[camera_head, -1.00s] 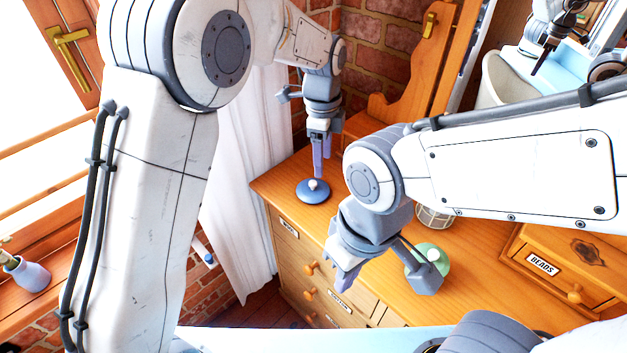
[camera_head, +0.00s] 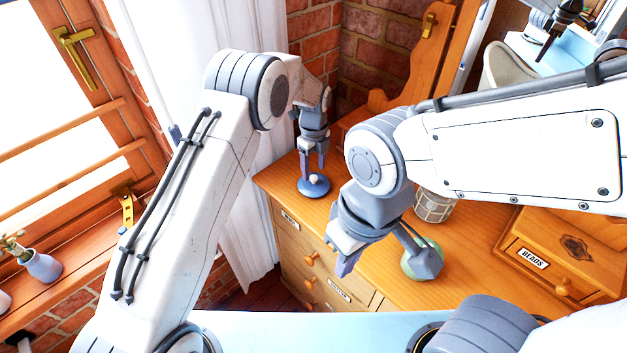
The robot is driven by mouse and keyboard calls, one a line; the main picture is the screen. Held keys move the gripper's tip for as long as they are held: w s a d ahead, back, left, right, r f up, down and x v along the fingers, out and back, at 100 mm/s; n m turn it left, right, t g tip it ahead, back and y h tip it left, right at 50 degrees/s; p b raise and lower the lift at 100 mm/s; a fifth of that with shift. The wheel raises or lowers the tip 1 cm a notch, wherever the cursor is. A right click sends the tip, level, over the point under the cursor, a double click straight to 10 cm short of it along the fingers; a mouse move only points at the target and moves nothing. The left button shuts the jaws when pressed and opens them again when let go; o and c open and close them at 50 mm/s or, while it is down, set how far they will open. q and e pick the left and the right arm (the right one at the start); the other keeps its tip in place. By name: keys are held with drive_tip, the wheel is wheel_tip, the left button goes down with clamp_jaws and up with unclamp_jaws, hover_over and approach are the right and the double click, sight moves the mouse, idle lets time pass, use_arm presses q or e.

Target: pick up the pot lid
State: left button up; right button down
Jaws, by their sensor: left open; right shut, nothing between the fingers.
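The pot lid (camera_head: 316,188) is a small blue disc with a pale knob, lying on the left end of the wooden dresser top (camera_head: 350,240). My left gripper (camera_head: 313,171) is open and points down right over the lid, its fingers around or beside the knob; I cannot tell if they touch it. My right gripper (camera_head: 385,270) is shut and empty, nearer the camera, above the dresser's front edge. Its wrist hides part of the dresser top.
A white curtain (camera_head: 255,215) hangs left of the dresser; a vase (camera_head: 43,266) stands on the windowsill.

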sight(314, 182)
use_arm(q)
drive_tip(key=shift+f+p, duration=0.35)
drive_tip(key=shift+f, duration=1.1)
clamp_jaws()
drive_tip(key=shift+r, duration=0.15)
